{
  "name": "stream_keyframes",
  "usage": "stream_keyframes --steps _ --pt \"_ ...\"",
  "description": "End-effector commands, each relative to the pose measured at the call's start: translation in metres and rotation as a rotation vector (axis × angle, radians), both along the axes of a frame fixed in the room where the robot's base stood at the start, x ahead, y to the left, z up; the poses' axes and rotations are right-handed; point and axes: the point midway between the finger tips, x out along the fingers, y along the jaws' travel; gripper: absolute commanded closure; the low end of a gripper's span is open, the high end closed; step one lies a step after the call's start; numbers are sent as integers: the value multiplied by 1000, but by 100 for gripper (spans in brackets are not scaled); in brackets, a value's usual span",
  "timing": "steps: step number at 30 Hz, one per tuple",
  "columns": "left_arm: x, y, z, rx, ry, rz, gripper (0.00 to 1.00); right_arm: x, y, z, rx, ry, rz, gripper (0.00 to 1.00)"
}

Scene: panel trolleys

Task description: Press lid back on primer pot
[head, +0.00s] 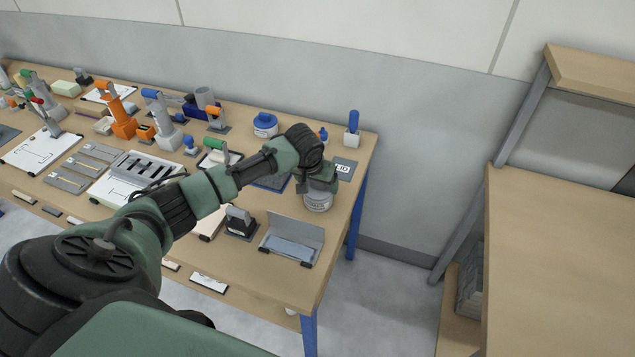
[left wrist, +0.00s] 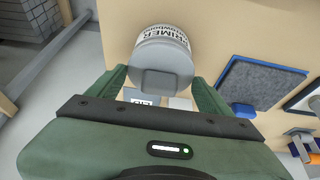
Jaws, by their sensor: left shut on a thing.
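The gripper hides the pot's top in the head view, so I cannot tell whether the lid is fully seated. A grey mat marked LID (head: 344,169) lies bare behind the pot. My right gripper is not in view.
A blue-lidded pot (head: 265,124) and a blue-handled tool (head: 352,130) stand at the back. A black stamp (head: 240,222) and an open grey pad case (head: 291,247) lie in front, left of the pot. The bench's right edge is close by.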

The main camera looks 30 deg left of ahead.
Motion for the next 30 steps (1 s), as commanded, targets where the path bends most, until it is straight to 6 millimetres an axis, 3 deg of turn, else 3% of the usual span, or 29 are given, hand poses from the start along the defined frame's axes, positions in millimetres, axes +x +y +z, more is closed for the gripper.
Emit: stream_keyframes --steps 30 --pt "-1 -1 0 -2 1 1 65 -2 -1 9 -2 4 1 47"
